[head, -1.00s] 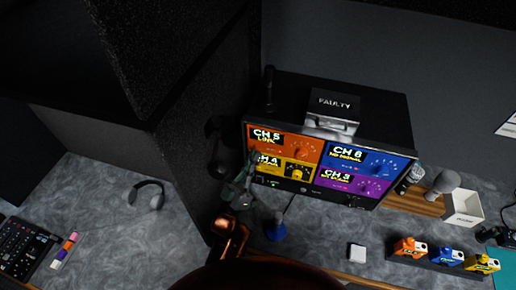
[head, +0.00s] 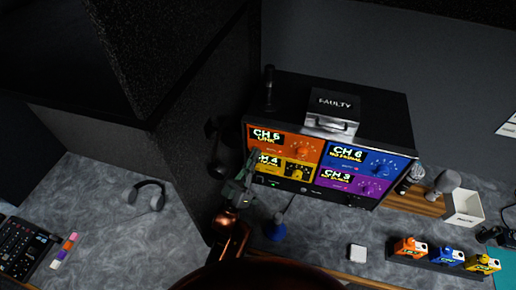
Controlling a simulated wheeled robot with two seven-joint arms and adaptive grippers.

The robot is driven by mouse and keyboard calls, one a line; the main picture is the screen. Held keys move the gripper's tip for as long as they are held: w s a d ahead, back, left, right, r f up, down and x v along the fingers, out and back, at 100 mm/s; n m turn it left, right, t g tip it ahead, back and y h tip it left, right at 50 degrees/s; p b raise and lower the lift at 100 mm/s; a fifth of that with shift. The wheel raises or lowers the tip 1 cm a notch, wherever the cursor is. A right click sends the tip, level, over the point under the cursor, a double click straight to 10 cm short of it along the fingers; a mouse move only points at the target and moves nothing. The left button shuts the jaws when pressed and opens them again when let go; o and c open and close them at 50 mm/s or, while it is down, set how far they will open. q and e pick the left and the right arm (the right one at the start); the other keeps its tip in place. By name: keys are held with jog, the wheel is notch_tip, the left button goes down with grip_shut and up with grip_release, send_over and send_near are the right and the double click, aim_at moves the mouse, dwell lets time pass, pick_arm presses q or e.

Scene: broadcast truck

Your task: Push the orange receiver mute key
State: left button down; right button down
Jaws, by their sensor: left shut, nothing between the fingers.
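The orange receiver panel (head: 313,146), labelled CH and a digit with LINK below, is the upper left quarter of a rack front. It has an orange knob at its right, and small marks along its lower edge; the mute key itself is too small to make out. My left gripper (head: 254,155) is shut and empty, with its tips at the lower left part of the orange panel. It covers part of that panel and of the yellow panel (head: 298,172) below. I cannot tell whether the tips touch the panel. My right gripper is not in view.
Blue (head: 340,160) and purple (head: 335,182) panels fill the right half. A box marked FAULTY (head: 335,105) and a black microphone (head: 269,88) stand on top. A dark wall is close on the left. A blue-based item (head: 277,230) stands below; orange, blue and yellow packs sit at right.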

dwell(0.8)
pick_arm(q)
jog(key=shift+s+a+p, duration=0.1)
jog(key=shift+s+p, duration=0.25)
jog(key=shift+s, duration=0.15)
jog(key=s+a+p, duration=0.2)
jog(key=s, duration=0.3)
jog(key=shift+s+p, duration=0.35)
dwell(0.4)
